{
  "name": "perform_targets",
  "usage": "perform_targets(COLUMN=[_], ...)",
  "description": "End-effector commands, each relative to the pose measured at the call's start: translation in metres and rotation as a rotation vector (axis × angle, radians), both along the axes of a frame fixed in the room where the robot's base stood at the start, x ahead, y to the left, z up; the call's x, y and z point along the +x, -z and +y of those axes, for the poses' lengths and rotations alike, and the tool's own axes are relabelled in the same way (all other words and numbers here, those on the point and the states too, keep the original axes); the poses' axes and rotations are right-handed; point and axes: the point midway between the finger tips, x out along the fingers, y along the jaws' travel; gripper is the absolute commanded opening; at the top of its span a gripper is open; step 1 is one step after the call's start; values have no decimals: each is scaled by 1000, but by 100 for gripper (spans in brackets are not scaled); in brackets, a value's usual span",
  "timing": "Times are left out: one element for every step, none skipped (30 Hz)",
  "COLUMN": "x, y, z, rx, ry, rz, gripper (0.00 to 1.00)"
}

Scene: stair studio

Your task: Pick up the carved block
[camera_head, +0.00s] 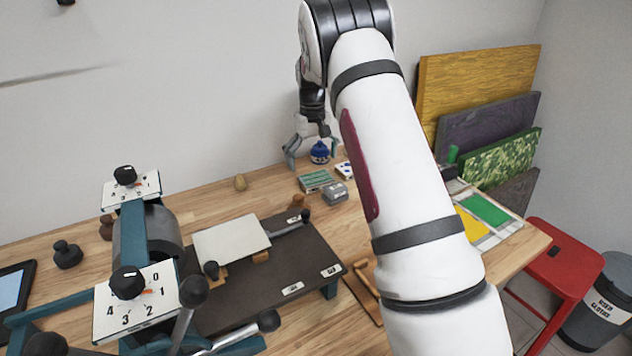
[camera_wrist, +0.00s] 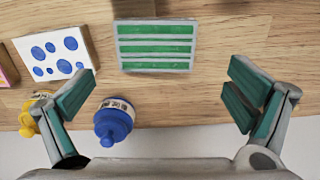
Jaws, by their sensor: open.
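The likely carved block is the green-and-grey striped block (camera_head: 315,180), lying flat near the back of the wooden table. In the wrist view the striped block (camera_wrist: 155,46) lies above the gap between the fingers, and nothing touches it. A white block with blue spots (camera_wrist: 54,53) lies to its left; it also shows partly behind my arm in the head view (camera_head: 345,170). I cannot tell for certain which of them is the carved one. My gripper (camera_wrist: 160,92) is open and empty, pointing down at the table's back edge; it also shows in the head view (camera_head: 313,150).
A blue bottle (camera_wrist: 114,120) stands close to the left finger, and a yellow one (camera_wrist: 30,118) is beyond it. A grey block (camera_head: 335,193) sits next to the striped block. A press with a dark bed (camera_head: 270,285) fills the left front. Coloured panels (camera_head: 478,80) lean at the right.

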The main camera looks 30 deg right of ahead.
Motion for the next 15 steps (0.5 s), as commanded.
perform_targets(x=[-1,-1,-1,-1,-1,-1,-1,-1,-1,-1,-1,-1,0,0,0], y=[5,8,13,17,22,27,32,37,41,44,46,48,49,49,49], z=[-1,-2,-3,-3,-4,-5,-5,-5,-5,-5,-5,-5,-5,-5,-5], rx=[0,0,0,0,0,0,0,0,0,0,-1,-1,0,0,0], ry=[0,0,0,1,1,2,2,2,1,1,1,1,0,0,1], rz=[3,3,3,4,4,3,3,4,3,2,2,1,1,1,1], gripper=[98,98,98,98,98,98,98,98,98,98,98,98,98,98,98])
